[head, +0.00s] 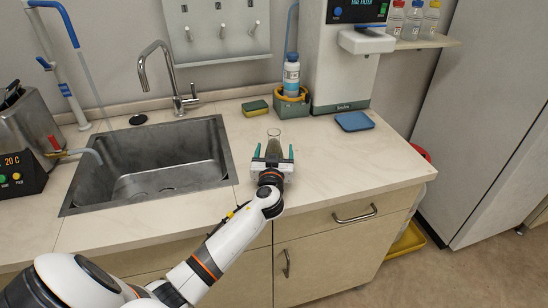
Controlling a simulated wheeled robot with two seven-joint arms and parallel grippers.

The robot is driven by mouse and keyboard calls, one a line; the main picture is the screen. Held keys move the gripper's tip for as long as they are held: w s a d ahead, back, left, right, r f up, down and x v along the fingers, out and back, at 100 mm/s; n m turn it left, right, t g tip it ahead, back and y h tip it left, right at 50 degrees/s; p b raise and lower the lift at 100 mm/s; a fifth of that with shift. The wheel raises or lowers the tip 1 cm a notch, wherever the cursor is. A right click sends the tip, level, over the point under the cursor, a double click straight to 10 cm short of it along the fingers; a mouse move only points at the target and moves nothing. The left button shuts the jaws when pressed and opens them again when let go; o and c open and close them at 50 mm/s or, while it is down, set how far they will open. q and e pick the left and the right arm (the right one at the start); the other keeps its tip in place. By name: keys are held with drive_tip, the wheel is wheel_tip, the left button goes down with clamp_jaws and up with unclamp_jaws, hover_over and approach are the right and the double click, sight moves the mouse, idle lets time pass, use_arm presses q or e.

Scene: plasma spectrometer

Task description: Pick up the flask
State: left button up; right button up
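A clear glass flask (273,144) with a narrow neck stands upright on the counter, right of the sink. My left gripper (274,152) reaches over the counter from the front. Its two teal-tipped fingers are spread wide, one on each side of the flask, and a gap seems to show between the glass and each finger. The gripper body hides the flask's lower part, so I cannot tell whether anything touches it. My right gripper is not in view.
A steel sink (91,201) with a tall faucet lies to the left. Behind the flask are a sponge (255,107) and a blue-labelled bottle (291,76) in a holder. A white instrument (321,62) and blue tray (354,121) stand farther right. The counter right of the flask is clear.

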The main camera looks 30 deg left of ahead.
use_arm(q)
drive_tip(key=shift+w, duration=0.15)
drive_tip(key=c, duration=1.1)
